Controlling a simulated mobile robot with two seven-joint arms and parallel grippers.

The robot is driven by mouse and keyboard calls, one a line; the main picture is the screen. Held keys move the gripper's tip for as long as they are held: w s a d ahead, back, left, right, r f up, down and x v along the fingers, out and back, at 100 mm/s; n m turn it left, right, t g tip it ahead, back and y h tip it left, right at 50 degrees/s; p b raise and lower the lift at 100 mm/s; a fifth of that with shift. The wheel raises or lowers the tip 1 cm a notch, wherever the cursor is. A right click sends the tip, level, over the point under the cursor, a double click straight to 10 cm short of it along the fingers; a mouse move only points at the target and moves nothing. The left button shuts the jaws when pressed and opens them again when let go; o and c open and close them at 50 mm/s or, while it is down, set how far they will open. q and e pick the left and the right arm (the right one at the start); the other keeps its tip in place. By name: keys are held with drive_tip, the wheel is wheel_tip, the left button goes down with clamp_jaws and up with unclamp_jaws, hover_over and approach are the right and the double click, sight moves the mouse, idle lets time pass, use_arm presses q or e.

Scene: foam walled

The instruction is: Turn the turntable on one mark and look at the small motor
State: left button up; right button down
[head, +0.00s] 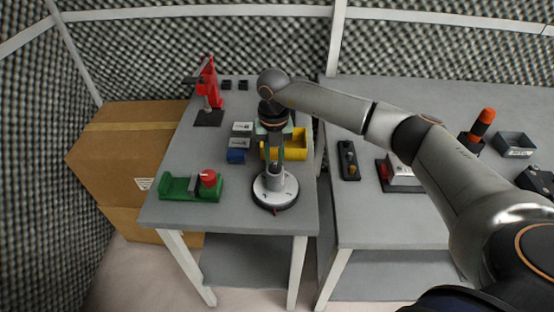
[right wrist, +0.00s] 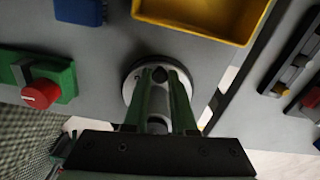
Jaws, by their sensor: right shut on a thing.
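The turntable (head: 262,195) is a round white disc on a dark base near the front right corner of the left table. A small red mark (head: 275,211) shows at its front edge. A grey upright cylinder (head: 274,180), which looks like the small motor, stands on the disc. My right gripper (head: 276,165) comes down from above, with its green fingers shut on the cylinder. In the right wrist view the gripper (right wrist: 160,76) closes around the cylinder and covers much of the turntable (right wrist: 131,84). My left gripper is not in view.
A yellow bin (head: 298,150) stands close behind the turntable. A red press-like tool (head: 208,85) stands farther back. A narrow gap separates the right table (head: 390,225).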

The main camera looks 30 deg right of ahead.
sight(263, 174)
drive_tip(key=shift+w+a+n+b, duration=0.15)
drive_tip(key=shift+a+n+b, duration=0.2)
drive_tip(key=shift+n, duration=0.65)
drive_tip(key=shift+w+a+n+b, duration=0.15)
drive_tip(key=shift+a+n, duration=0.3)
drive_tip(key=shift+n, duration=0.55)
drive_tip(key=shift+s+a+n+b, duration=0.1)
drive_tip(key=shift+a+n+b, duration=0.35)
drive_tip(key=shift+n, duration=0.95)
drive_tip(key=shift+a+n, duration=0.3)
drive_tip(key=shift+n, duration=0.1)
drive_tip(key=c, duration=0.7)
unclamp_jaws()
drive_tip(key=shift+c, duration=0.2)
wheel_tip(263, 174, up, 13)
drive_tip(key=shift+f, duration=0.2)
